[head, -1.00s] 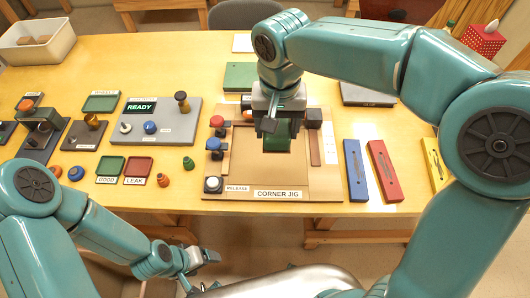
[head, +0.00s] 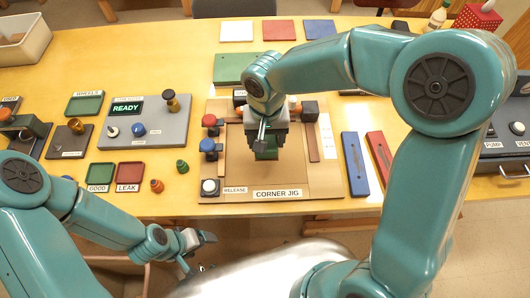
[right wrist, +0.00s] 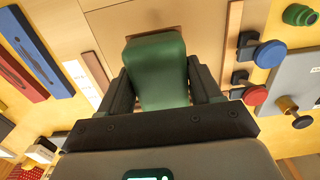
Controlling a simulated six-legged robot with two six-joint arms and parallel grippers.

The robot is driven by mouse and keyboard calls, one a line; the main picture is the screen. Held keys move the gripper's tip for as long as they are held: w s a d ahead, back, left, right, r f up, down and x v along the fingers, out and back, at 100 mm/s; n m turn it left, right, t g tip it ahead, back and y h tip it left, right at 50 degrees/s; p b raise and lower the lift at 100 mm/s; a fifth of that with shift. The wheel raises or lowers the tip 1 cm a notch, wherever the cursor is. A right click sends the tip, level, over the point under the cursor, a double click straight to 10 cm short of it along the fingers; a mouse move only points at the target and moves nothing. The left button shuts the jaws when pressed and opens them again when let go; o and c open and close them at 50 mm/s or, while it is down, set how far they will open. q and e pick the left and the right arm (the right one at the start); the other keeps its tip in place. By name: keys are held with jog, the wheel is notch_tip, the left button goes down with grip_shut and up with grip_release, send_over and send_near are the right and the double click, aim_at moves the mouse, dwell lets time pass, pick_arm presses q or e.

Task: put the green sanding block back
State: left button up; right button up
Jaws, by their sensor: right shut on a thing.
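The green sanding block (head: 266,151) is held over the corner jig (head: 315,183), a brown board with a raised frame. My right gripper (head: 266,138) is shut on the block. In the right wrist view the block (right wrist: 157,72) sits between the two dark fingers (right wrist: 158,88). Whether its underside touches the jig cannot be told. My left gripper (head: 198,250) is open and empty, in front of the table's near edge.
Red, blue and white buttons line the jig's left side; the red one (head: 209,120) is farthest back. A flat green board (head: 234,68) lies behind the jig. Blue (head: 355,163) and red (head: 380,159) bars lie right of it. A grey READY panel (head: 172,134) stands left.

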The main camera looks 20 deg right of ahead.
aim_at(266, 139)
jog(key=f, duration=0.3)
jog(key=shift+s+f, duration=0.15)
jog(key=shift+s, duration=0.2)
jog(key=shift+w+a+f, duration=0.1)
jog(key=shift+f, duration=1.25)
jog(key=shift+w+f, duration=0.1)
jog(key=shift+f, duration=1.2)
jog(key=shift+f, duration=0.1)
jog(key=o, duration=1.1)
notch_tip(266, 139, up, 12)
jog(key=shift+r, duration=0.15)
